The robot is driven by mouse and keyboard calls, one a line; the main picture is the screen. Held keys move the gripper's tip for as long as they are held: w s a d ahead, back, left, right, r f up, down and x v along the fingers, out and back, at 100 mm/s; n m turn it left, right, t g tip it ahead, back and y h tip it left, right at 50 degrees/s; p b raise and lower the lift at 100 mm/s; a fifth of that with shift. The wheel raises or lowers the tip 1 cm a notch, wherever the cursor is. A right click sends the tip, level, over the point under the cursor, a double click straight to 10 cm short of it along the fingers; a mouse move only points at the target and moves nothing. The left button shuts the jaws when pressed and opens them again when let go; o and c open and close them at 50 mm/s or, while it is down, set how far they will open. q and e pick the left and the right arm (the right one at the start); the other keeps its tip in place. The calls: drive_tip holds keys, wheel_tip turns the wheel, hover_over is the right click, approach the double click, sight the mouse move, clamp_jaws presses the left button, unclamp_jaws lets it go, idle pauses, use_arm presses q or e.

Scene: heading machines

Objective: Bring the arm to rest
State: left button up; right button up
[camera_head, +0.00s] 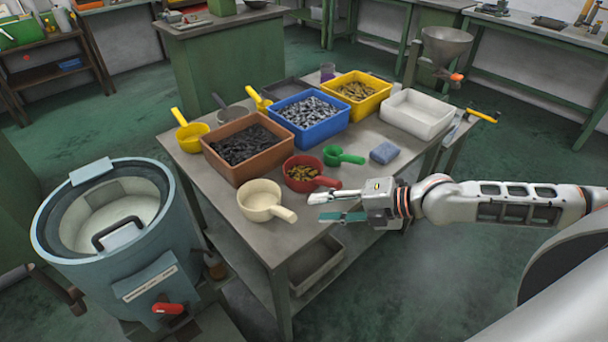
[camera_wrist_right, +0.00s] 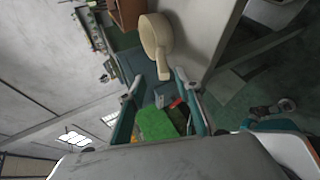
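My right arm reaches in from the right of the head view. Its gripper (camera_head: 316,207) is beside the front right edge of the grey worktable (camera_head: 325,222), with its two fingers apart and nothing between them. In the wrist view the gripper (camera_wrist_right: 157,82) also shows spread fingers. A cream scoop (camera_head: 260,200) stands on the table to the left of the fingertips, apart from them; it also shows in the wrist view (camera_wrist_right: 156,38). My left gripper is not in view.
A round blue-grey machine (camera_head: 130,285) stands at left. Floor at right is clear.

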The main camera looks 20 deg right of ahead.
drive_tip(key=s+a+f+m, duration=0.2)
drive_tip(key=a, duration=0.3)
drive_tip(key=s+a+f+m, duration=0.1)
drive_tip(key=s+a+f, duration=0.15)
drive_tip(key=a, duration=0.35)
drive_tip(key=s+d+f+m+g+h, duration=0.1)
drive_tip(key=s+d+f+m+h, duration=0.1)
drive_tip(key=s+d+m+h, duration=0.45)
drive_tip(key=s+d+f+m+h, duration=0.1)
drive_tip(key=s+d+m+h, duration=0.15)
drive_tip(key=d+m, duration=0.45)
drive_tip(key=s+d+f+m+g+h, duration=0.1)
drive_tip(key=s+d+f+m+h, duration=0.25)
drive_tip(key=d, duration=0.65)
drive_tip(key=w+a+f+m+t+y, duration=0.1)
drive_tip(key=a+f+t+y, duration=0.1)
drive_tip(key=a+f, duration=0.4)
drive_tip(key=w+a+f+m+t+y, duration=0.1)
drive_tip(key=a+f+y, duration=0.3)
drive_tip(key=a, duration=0.7)
wheel_tip(320, 180, down, 2)
drive_tip(key=shift+w+f+m+t, duration=0.1)
drive_tip(key=shift+w+m+t, duration=0.05)
drive_tip(key=shift+m+t, duration=0.4)
